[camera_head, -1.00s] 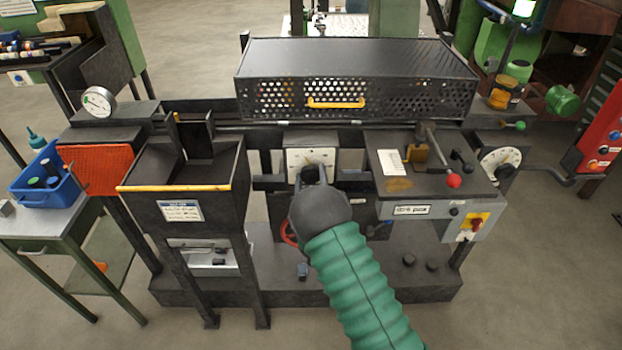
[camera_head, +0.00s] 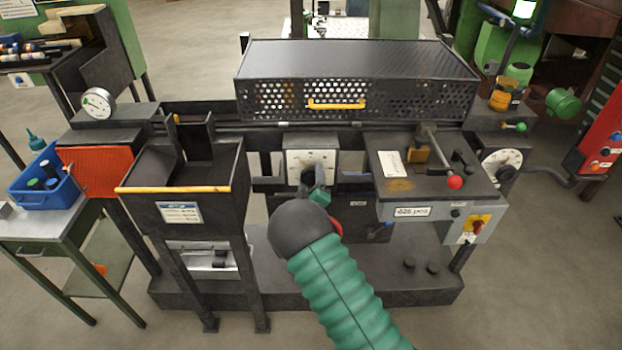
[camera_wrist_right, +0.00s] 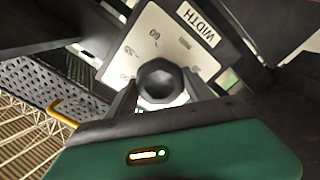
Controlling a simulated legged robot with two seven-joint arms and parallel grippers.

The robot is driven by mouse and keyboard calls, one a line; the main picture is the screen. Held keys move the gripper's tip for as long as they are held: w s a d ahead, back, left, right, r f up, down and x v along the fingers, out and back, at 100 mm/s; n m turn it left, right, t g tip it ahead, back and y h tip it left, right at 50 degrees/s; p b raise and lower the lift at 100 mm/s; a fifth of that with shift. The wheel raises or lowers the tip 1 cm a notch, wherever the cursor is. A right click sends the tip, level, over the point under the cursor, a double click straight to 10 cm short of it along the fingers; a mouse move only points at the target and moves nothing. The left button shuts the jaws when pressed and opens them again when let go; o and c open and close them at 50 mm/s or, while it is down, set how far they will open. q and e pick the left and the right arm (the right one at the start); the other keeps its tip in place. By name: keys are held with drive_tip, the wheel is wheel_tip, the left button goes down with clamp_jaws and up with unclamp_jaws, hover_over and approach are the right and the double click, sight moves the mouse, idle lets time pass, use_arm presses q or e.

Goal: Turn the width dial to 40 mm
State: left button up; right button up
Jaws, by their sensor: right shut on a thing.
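The width dial is a dark faceted knob (camera_wrist_right: 160,83) on a white plate (camera_head: 311,157) at the front middle of the machine. In the right wrist view the plate appears tilted, with a "WIDTH" label (camera_wrist_right: 199,26) and small scale figures around the knob. My right gripper (camera_head: 318,188) reaches up to the plate. In the right wrist view its two dark fingers stand on either side of the knob, shut on it. In the head view the gripper and wrist hide the lower part of the dial, and its setting cannot be read. My left gripper is not in view.
A perforated guard with a yellow handle (camera_head: 336,104) stands behind the dial. A dark hopper (camera_head: 185,189) is to the left. A lever with a red ball (camera_head: 454,182) and a second white dial (camera_head: 497,163) are to the right.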

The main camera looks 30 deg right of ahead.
drive_tip(key=shift+a, duration=0.1)
drive_tip(key=o, duration=1.4)
drive_tip(key=shift+w+f, duration=0.1)
drive_tip(key=shift+c, duration=0.2)
drive_tip(key=v, duration=1.7)
drive_tip(key=shift+b, duration=0.3)
